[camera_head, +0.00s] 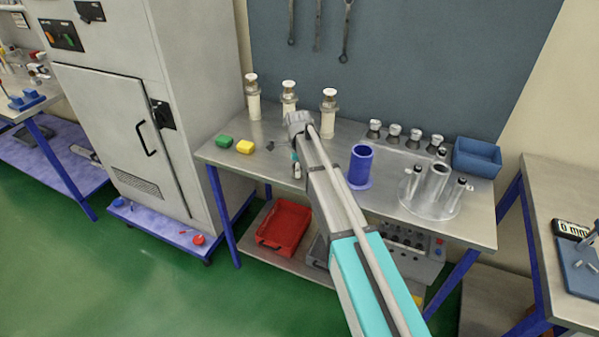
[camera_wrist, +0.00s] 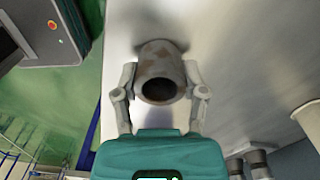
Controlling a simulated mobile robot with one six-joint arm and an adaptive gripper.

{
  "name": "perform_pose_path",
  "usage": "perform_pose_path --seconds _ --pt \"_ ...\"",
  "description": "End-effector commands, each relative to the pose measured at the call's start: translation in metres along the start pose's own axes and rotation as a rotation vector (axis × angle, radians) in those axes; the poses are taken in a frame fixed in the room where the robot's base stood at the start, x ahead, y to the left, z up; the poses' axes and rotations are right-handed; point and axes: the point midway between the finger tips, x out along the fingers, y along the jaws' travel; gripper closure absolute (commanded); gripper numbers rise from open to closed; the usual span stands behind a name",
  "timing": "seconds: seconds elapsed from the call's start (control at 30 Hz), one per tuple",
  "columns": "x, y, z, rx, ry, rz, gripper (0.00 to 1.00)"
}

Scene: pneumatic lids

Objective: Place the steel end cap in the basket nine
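The steel end cap (camera_wrist: 160,55) is a short grey-brown, worn-looking hollow cylinder, with its dark open end facing the wrist camera. My gripper (camera_wrist: 160,72) has one finger against each side of the cap and looks shut on it. In the head view my gripper (camera_head: 297,170) is small, over the front part of the workbench, and my own arm partly hides it. Whether the cap touches the bench is not clear. A blue open basket (camera_head: 477,158) stands at the bench's back right. No number is readable on it.
Several white-bodied fittings (camera_head: 253,98) stand along the back left. A blue flanged cylinder (camera_head: 360,167) and a clear round fixture (camera_head: 433,190) stand to the right. A red bin (camera_head: 284,228) sits on the lower shelf.

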Motion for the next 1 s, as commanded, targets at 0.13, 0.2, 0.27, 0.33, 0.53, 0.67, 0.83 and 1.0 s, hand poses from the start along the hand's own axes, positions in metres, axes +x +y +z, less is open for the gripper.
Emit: perform_pose_path --seconds 0.13,0.2,0.27,0.33,0.53,0.67,0.83,1.0 --pt "0.000 0.000 0.000 0.000 0.000 0.000 0.92" --pt "0.000 0.000 0.000 0.000 0.000 0.000 1.00" --pt "0.000 0.000 0.000 0.000 0.000 0.000 1.00" --pt "0.000 0.000 0.000 0.000 0.000 0.000 1.00" --pt "-0.001 0.000 0.000 0.000 0.000 0.000 1.00" --pt "-0.004 0.000 0.000 0.000 0.000 0.000 1.00" --pt "-0.013 0.000 0.000 0.000 0.000 0.000 1.00" --pt "-0.027 0.000 0.000 0.000 0.000 0.000 1.00"
